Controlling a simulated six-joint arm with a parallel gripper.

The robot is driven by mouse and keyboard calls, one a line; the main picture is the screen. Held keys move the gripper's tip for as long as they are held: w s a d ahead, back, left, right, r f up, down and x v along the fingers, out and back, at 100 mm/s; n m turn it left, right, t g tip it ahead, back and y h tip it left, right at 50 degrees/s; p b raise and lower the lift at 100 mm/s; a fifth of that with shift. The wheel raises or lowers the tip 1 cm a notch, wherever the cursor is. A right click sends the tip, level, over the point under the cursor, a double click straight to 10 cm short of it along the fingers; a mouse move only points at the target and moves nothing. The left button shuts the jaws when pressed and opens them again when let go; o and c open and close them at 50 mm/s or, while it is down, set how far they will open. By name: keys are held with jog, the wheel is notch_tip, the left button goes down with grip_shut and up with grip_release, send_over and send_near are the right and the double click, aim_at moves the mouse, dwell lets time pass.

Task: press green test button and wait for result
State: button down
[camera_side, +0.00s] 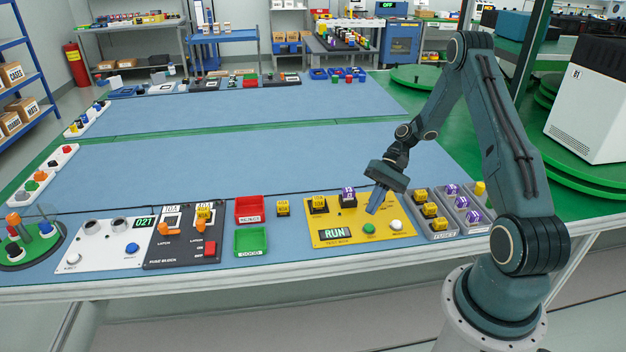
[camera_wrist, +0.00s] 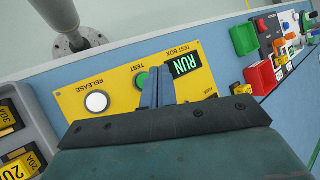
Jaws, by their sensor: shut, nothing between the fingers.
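The yellow test box (camera_side: 375,241) lies on the blue table. Its green test button (camera_side: 369,229) is at the front, left of the white release button (camera_side: 396,225). The display (camera_side: 334,233) reads RUN. My gripper (camera_side: 372,211) is shut and empty, pointing down above the box, just behind the green button in the side view. In the wrist view, the fingers (camera_wrist: 157,84) partly cover the green button (camera_wrist: 141,80); whether they touch it I cannot tell. The display (camera_wrist: 185,63) also reads RUN there. A yellow fuse (camera_side: 319,203) and a purple fuse (camera_side: 348,196) stand on the box's back part.
A grey tray (camera_side: 437,236) of yellow and purple fuses stands right of the box. A red bin (camera_side: 249,209), a green bin (camera_side: 250,241) and a loose yellow fuse (camera_side: 283,207) are to its left.

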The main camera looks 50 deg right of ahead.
jog(key=shift+r, duration=1.1)
jog(key=shift+a+r, duration=0.15)
jog(key=shift+r, duration=0.1)
jog(key=a+r+n+h, duration=0.25)
jog(key=a+r, duration=0.25)
jog(key=r, duration=0.3)
jog(key=a+r+n+h, duration=0.25)
jog(key=a+r, duration=0.25)
jog(key=r, duration=0.3)
jog(key=s+a+r+n+t+h, duration=0.2)
jog(key=s+a+r, duration=0.2)
jog(key=s, duration=0.3)
jog(key=s+a+r+n+t+h, duration=0.2)
jog(key=s+a+r+t, duration=0.1)
jog(key=s+r, duration=0.3)
jog(key=shift+s+a+n, duration=0.3)
jog(key=shift+s+a, duration=0.5)
jog(key=shift+s, duration=0.1)
